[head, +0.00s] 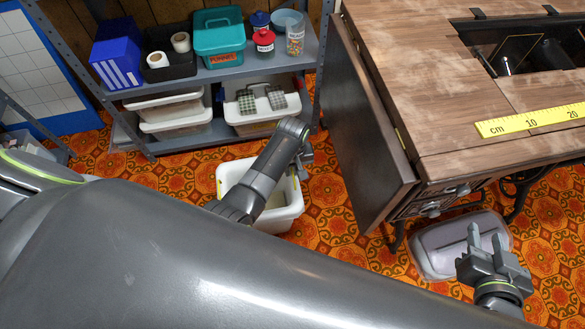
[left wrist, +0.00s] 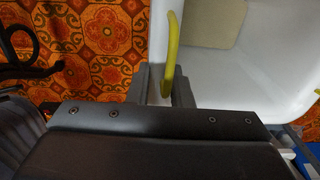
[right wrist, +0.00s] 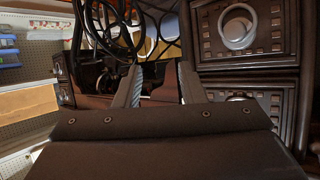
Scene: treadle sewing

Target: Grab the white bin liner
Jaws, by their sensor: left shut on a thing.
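The white bin liner (head: 286,222) is an open tub with yellow handle strips, standing on the patterned floor below the shelf. My left gripper (head: 304,172) reaches down to its right rim, partly hidden by my arm. In the left wrist view, my left gripper (left wrist: 167,85) is shut on the white rim where a yellow handle (left wrist: 173,45) rises between the fingers. A flat beige piece (left wrist: 212,22) lies inside the liner. My right gripper (head: 487,243) is open and empty, over the floor at the lower right; its spread fingers also show in the right wrist view (right wrist: 158,85).
A grey shelf (head: 212,76) with boxes and jars stands behind the liner. The sewing table (head: 440,150), with a hanging dark leaf (head: 360,130), is close on the right.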

